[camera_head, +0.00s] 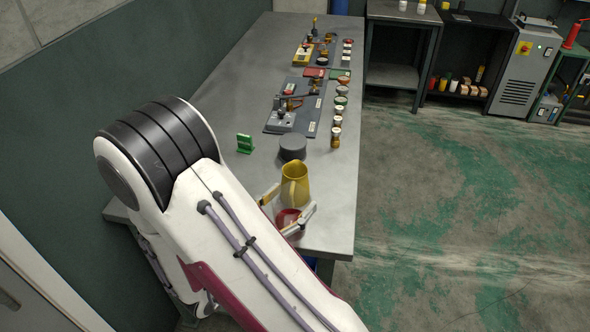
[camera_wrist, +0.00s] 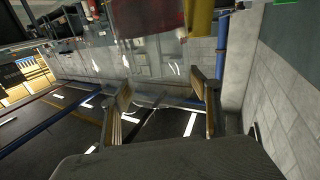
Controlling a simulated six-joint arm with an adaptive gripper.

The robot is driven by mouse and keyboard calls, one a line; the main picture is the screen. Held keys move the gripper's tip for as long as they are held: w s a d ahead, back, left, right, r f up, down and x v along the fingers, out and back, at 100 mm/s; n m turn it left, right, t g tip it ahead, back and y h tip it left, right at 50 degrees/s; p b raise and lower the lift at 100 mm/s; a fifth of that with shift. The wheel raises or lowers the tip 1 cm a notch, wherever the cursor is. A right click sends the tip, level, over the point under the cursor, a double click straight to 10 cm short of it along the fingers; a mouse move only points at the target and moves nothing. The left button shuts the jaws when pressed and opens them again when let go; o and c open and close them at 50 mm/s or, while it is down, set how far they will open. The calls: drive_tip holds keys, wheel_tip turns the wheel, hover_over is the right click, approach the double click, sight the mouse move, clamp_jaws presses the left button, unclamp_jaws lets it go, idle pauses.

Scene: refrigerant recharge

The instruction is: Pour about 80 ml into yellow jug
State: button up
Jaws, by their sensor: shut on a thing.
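The yellow jug (camera_head: 294,184) stands upright near the front end of the grey table, its open mouth facing up. My gripper (camera_head: 284,207) is just in front of the jug, its fingers shut around a clear vessel with red contents (camera_head: 287,220). In the wrist view the fingers of my gripper (camera_wrist: 165,100) frame the see-through vessel, and the red contents (camera_wrist: 155,18) show at the top edge. Part of the yellow jug (camera_wrist: 200,18) shows right beside the red. The vessel's rim and any stream into the jug cannot be made out. The level inside the jug is hidden.
A dark grey round block (camera_head: 293,147) stands behind the jug, with a green stand (camera_head: 245,143) to its left. Further back lie grey fixture boards (camera_head: 297,105) and a row of small jars (camera_head: 338,110). The table's right edge (camera_head: 357,170) is close.

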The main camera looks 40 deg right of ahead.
sight(290, 183)
drive_tip(key=shift+f, duration=1.25)
drive_tip(key=shift+r, duration=0.1)
drive_tip(key=shift+w+d+r+n+g+y, duration=0.3)
drive_tip(key=shift+w+d+r+y, duration=0.2)
drive_tip(key=shift+r, duration=0.3)
drive_tip(key=shift+w+d+r+n+g+y, duration=0.15)
drive_tip(key=shift+w+d+r+n+y, duration=0.15)
drive_tip(key=shift+w+r+y, duration=0.35)
drive_tip(key=shift+w+d+r+n+g+y, duration=0.25)
drive_tip(key=shift+d+r+n+y, duration=0.15)
drive_tip(key=shift+r, duration=0.5)
drive_tip(key=shift+w+d+r+n+g+y, duration=0.3)
drive_tip(key=shift+w+d+r+g+y, duration=0.1)
drive_tip(key=shift+w+d+r+y, duration=0.25)
drive_tip(key=shift+w+d+n+g+y, duration=0.45)
drive_tip(key=shift+w+g+y, duration=0.25)
drive_tip(key=shift+y, duration=0.15)
drive_tip(key=shift+w+d+n+g+y, duration=0.45)
drive_tip(key=shift+w+g+y, duration=0.25)
drive_tip(key=shift+y, duration=0.15)
drive_tip(key=shift+w+d+r+n+g+y, duration=0.25)
drive_tip(key=shift+w+r+n+g+y, duration=0.05)
drive_tip(key=shift+g+y, duration=0.3)
drive_tip(key=shift+w+d+f+g+y, duration=0.2)
drive_tip(key=shift+w+f+g+y, duration=0.05)
drive_tip(key=shift+f+g+y, duration=0.25)
